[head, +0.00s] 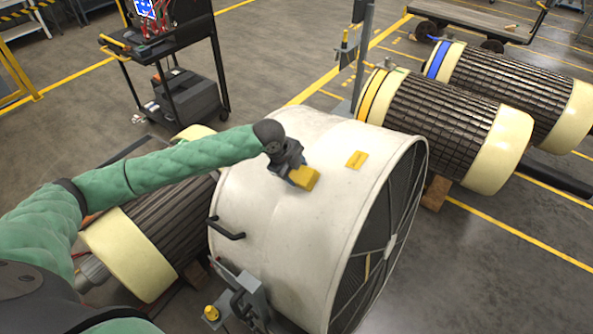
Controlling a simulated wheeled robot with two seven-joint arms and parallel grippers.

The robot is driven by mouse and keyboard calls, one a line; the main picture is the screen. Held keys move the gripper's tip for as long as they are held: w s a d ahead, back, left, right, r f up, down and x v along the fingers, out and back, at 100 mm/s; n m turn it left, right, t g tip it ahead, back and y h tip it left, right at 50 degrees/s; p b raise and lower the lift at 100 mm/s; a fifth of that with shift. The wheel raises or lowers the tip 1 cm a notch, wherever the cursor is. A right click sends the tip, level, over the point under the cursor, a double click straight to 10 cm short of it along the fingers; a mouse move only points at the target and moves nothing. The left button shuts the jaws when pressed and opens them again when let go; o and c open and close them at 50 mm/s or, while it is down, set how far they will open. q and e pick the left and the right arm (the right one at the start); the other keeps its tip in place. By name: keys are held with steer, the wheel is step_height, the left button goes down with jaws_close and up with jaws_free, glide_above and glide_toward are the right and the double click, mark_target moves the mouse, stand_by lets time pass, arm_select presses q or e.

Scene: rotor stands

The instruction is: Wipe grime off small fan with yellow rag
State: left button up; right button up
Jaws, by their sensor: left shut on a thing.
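The fan (290,225) is a large off-white drum with a dark grille (375,255) facing right. Its curved top shows faint smudges. My left arm reaches in from the left, and my left gripper (294,169) is over the top of the drum. It is shut on a yellow rag (305,179), which lies at or just above the drum's surface; I cannot tell if it touches. My right gripper is not in view.
A rotor (150,235) with cream ends lies left of the fan, partly behind my arm. Two more rotors (440,115) (520,85) lie at the right. A black handle (227,230) juts from the drum. A black cart (165,50) stands behind. A grey post (361,45) rises behind the fan.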

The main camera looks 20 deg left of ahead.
arm_select(q)
steer(key=shift+p+v, duration=1.95)
steer(key=shift+v, duration=0.8)
steer(key=shift+r, duration=0.1)
steer(key=shift+p+v, duration=0.4)
steer(key=shift+v, duration=1.05)
